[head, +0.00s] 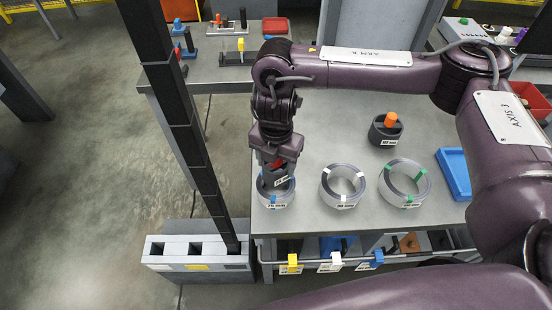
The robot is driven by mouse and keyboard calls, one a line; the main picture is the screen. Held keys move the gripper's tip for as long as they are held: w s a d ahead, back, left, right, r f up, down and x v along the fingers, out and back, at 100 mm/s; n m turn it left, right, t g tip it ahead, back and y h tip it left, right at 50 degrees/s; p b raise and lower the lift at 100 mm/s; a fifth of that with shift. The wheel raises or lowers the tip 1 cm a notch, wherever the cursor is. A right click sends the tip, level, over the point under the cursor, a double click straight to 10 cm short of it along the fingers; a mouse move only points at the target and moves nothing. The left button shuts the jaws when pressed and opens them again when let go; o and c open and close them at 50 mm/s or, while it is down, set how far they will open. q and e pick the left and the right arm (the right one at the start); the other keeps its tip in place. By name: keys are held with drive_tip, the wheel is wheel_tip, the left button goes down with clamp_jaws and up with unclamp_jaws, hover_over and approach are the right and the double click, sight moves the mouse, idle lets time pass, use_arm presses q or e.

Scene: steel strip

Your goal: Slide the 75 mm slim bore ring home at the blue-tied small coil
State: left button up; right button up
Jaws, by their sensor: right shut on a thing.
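The blue-tied small coil (263,198) is a grey steel ring of strip at the left front of the table. My right gripper (277,164) comes down from above and is shut on the dark slim bore ring (281,183), whose label faces front. A bit of red shows between the fingers. The bore ring is at the mouth of the coil, its lower part hidden by the coil's wall. I cannot tell how deep it sits. My left gripper is out of view.
The white-tied coil (343,202) and green-tied coil (404,199) stand to the right. Behind them is a dark bore ring with an orange knob (387,133). A blue tray (451,176) lies at right. A tall dark post (185,130) rises from a slotted grey box (197,258) left of the table.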

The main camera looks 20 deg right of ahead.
sight(276, 176)
drive_tip(key=shift+f+b, duration=0.4)
drive_tip(key=shift+f, duration=0.55)
drive_tip(key=shift+s+p, duration=0.1)
drive_tip(key=shift+p, duration=0.35)
idle(0.9)
drive_tip(key=shift+f+b, duration=1.5)
drive_tip(key=shift+f, duration=0.65)
drive_tip(key=o, duration=1.1)
drive_tip(key=shift+o, duration=0.2)
drive_tip(key=shift+r, duration=0.15)
drive_tip(key=shift+r, duration=3.8)
